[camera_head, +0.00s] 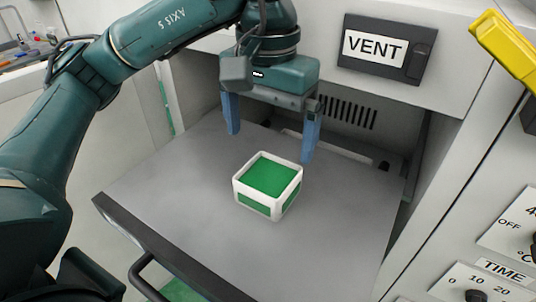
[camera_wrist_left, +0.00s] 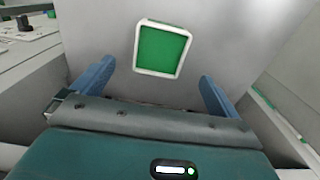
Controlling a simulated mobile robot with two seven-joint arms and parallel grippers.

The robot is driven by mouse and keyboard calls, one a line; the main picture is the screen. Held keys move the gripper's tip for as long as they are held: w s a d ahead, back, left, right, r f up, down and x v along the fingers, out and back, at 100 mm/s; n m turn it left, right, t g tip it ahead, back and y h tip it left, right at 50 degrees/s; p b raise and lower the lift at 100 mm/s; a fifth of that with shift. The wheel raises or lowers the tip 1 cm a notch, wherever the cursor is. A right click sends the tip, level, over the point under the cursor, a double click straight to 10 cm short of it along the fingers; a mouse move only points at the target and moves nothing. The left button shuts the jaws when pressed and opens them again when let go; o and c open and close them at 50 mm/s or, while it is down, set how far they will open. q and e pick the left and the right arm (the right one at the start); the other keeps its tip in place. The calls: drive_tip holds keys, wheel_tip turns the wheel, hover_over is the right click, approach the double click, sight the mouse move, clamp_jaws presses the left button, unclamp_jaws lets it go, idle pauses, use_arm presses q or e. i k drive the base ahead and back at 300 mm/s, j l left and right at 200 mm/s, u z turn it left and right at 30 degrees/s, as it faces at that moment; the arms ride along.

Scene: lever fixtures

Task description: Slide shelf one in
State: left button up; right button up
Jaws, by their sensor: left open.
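The grey shelf (camera_head: 190,200) is pulled out of the white cabinet, with a dark front edge and a black handle (camera_head: 150,278) at its lower left. A green and white box (camera_head: 268,185) sits on it. In the left wrist view the box (camera_wrist_left: 162,50) shows beyond the fingertips. My left gripper (camera_head: 270,145) is open and empty, with blue fingers pointing down, near the back of the shelf and behind the box. It also shows in the left wrist view (camera_wrist_left: 155,80). My right gripper is not in view.
A VENT panel (camera_head: 385,48) with a dark switch is on the cabinet above the shelf opening. A slotted grille (camera_head: 348,112) is inside at the back. A yellow part (camera_head: 505,50) juts in at upper right. Dial panels (camera_head: 485,285) are at lower right.

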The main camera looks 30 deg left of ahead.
sight(179, 205)
drive_tip(key=k+l, duration=0.75)
drive_tip(key=l, duration=0.25)
